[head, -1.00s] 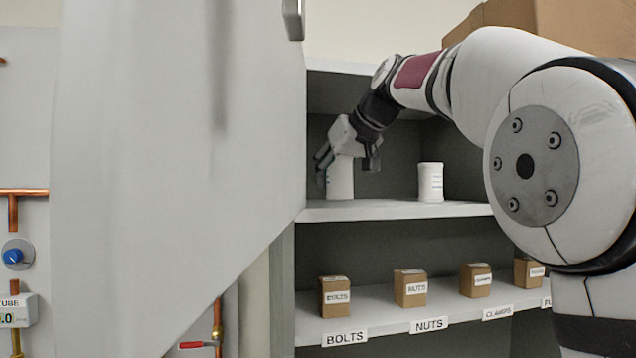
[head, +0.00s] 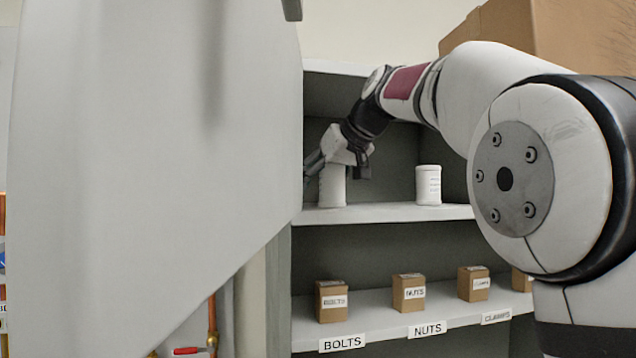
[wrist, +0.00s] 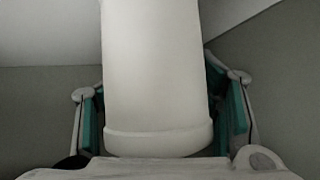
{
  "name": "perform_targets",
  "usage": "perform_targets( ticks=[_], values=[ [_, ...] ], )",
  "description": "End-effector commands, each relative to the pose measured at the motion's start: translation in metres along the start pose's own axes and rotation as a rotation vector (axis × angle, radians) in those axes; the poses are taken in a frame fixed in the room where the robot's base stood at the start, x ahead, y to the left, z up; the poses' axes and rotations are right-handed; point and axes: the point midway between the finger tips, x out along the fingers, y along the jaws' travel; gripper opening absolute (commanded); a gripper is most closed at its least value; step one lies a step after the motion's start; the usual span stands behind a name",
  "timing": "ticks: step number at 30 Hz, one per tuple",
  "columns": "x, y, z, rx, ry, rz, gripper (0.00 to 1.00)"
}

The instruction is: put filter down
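A white cylindrical filter (head: 332,187) is upright at the left of the upper shelf (head: 390,213), beside the cabinet door. Its base appears to rest on the shelf. My gripper (head: 339,168) is around its upper part, with one finger on each side. In the head view the right finger looks apart from the filter. In the wrist view the filter (wrist: 157,75) fills the middle between the teal finger pads, which look spread wider than it. Contact on the left side is hard to tell.
A large grey door (head: 150,170) covers the left and hides part of the cabinet. Small boxes stand on the lower shelf (head: 385,318), including bolts (head: 331,301) and nuts (head: 408,293). A cardboard box (head: 585,35) is at top right. Shelf room lies between filter and canister.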

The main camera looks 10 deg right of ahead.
Motion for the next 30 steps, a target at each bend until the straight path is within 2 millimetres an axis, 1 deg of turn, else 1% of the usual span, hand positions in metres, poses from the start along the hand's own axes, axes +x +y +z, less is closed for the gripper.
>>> perform_targets(
  ticks=[10, 14, 21, 24, 30],
  values=[
    [-0.002, 0.0, -0.002, 0.0, -0.001, 0.0, 0.56],
    [-0.022, -0.001, -0.002, 0.0, 0.0, 0.001, 0.56],
    [-0.074, -0.001, -0.003, -0.001, 0.002, 0.002, 0.56],
    [-0.091, -0.001, -0.003, -0.001, 0.002, 0.002, 0.56],
    [-0.114, 0.0, -0.003, -0.001, 0.0, 0.0, 0.56]
  ],
)
